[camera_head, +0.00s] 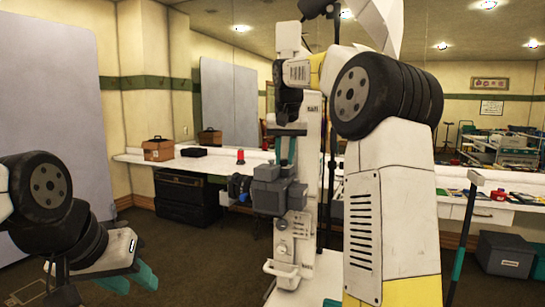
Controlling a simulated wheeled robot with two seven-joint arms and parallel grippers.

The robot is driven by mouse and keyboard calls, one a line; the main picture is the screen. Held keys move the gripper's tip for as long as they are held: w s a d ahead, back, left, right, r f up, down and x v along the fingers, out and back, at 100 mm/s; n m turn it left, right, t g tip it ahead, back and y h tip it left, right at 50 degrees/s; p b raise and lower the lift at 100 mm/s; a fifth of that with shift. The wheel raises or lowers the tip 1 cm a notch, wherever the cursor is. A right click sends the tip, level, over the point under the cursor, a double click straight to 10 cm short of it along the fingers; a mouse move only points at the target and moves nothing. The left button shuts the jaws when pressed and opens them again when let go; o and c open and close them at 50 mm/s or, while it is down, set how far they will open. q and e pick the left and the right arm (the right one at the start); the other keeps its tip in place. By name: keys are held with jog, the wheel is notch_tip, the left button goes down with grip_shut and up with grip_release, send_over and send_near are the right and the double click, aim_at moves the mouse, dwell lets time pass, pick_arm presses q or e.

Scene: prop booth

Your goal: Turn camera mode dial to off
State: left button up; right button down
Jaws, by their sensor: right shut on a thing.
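A grey camera (268,197) with a dark blue lens on its left side is upright in the middle of the view. My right gripper (287,163) reaches down from above. Its teal fingers are shut at the top of the camera, where the mode dial is hidden by them. The dial's setting cannot be read. My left gripper (133,285) is low at the left, away from the camera. Its two teal fingers are apart with nothing between them.
A white counter (222,166) runs along the wall behind, bearing a brown box (158,150), a black case (194,152) and a red-topped item (240,156). A black cabinet (180,195) stands below. A grey bin (505,254) is at right.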

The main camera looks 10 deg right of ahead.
jog(key=n, duration=0.2)
jog(key=n+y, duration=0.1)
jog(key=n, duration=0.1)
jog(key=shift+d+y, duration=0.2)
jog(key=shift+y, duration=0.1)
jog(key=shift+w+n+g+y, duration=0.1)
jog(key=shift+n+g+y, duration=0.35)
jog(key=shift+n, duration=1.35)
jog(key=shift+y, duration=0.25)
jog(key=c, duration=1.2)
grip_release()
jog(key=shift+c, duration=0.2)
